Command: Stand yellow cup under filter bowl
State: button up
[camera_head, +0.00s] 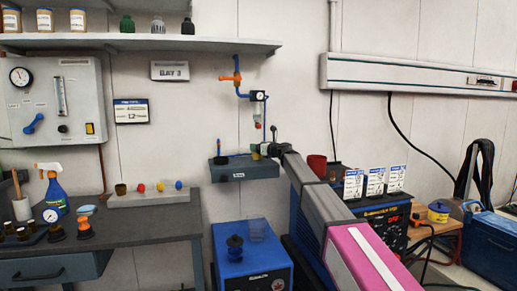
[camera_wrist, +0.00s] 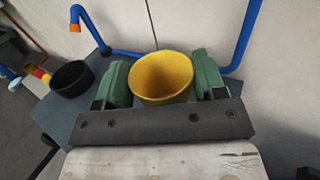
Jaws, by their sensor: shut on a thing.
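The yellow cup (camera_wrist: 162,78) sits upright between the two green fingers of my gripper (camera_wrist: 164,84) in the wrist view. The gripper is shut on it, and the cup looks empty. The filter bowl (camera_head: 257,119) hangs below the gauge on the blue pipe, just above my gripper. I cannot tell whether the cup's base touches the shelf. The filter bowl is not clear in the wrist view.
A black cup (camera_wrist: 72,78) stands on the shelf left of my gripper. Blue pipe (camera_wrist: 243,40) runs close on the right and behind. A workbench (camera_head: 130,222) is at left.

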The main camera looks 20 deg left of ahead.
jog(key=shift+f, duration=0.2)
jog(key=o, duration=0.9)
jog(key=shift+r, duration=0.15)
jog(key=v, duration=1.2)
